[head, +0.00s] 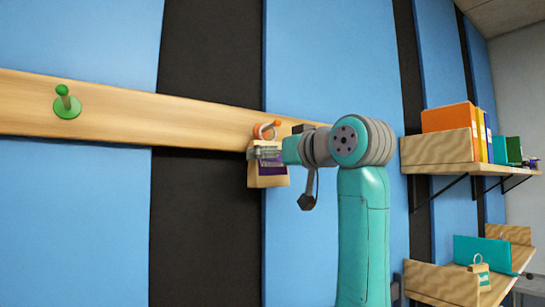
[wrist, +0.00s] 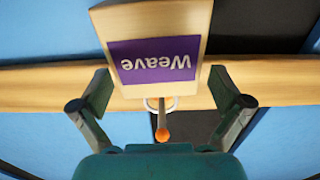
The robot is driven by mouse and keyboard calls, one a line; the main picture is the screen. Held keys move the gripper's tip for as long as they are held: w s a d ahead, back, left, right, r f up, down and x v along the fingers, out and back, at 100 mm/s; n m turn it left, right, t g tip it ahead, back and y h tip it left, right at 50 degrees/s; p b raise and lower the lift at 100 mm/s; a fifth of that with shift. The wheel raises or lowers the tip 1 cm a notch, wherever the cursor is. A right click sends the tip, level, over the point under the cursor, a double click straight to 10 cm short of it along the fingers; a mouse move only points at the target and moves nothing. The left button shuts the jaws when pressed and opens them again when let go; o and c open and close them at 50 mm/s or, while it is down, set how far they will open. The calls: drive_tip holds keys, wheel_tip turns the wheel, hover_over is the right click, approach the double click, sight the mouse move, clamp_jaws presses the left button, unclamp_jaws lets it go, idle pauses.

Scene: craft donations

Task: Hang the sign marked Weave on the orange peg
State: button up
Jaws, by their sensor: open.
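The Weave sign (wrist: 160,58) is a wooden block with a purple label, seen upside down in the wrist view. It also shows in the head view (head: 267,179), hanging upright against the wooden rail. Its pale ring (wrist: 160,103) appears to be around the orange peg (wrist: 162,134), whose round tip sticks out towards me. In the head view the ring and orange peg (head: 276,124) are partly hidden by each other. My gripper (wrist: 164,104) is open, with one finger on each side of the ring and apart from the sign. In the head view my gripper (head: 262,153) is in front of the sign.
A green peg (head: 67,103) stands on the same wooden rail (head: 190,115) at the left, with nothing on it. Shelves at the right hold binders (head: 450,118) and a lower bin with another tagged block (head: 479,272).

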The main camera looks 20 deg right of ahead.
drive_tip(key=v, duration=1.2)
drive_tip(key=w+f+m+h, duration=0.15)
drive_tip(key=w+f, duration=0.35)
drive_tip(key=f, duration=0.9)
drive_tip(key=w+f+m, duration=0.2)
drive_tip(key=w+f, duration=0.3)
drive_tip(key=f, duration=0.9)
drive_tip(key=s+f+m+h, duration=0.1)
drive_tip(key=s+f, duration=0.2)
drive_tip(key=f, duration=1)
drive_tip(key=s+f+m+h, duration=0.1)
drive_tip(key=s+f, duration=0.3)
drive_tip(key=f, duration=0.9)
drive_tip(key=s+a+f+g+h, duration=0.1)
drive_tip(key=s+a+f+h, duration=0.1)
drive_tip(key=s+f, duration=1.65)
drive_tip(key=s+a+r+n+g, duration=0.1)
drive_tip(key=s+n, duration=0.1)
drive_tip(key=s, duration=2.7)
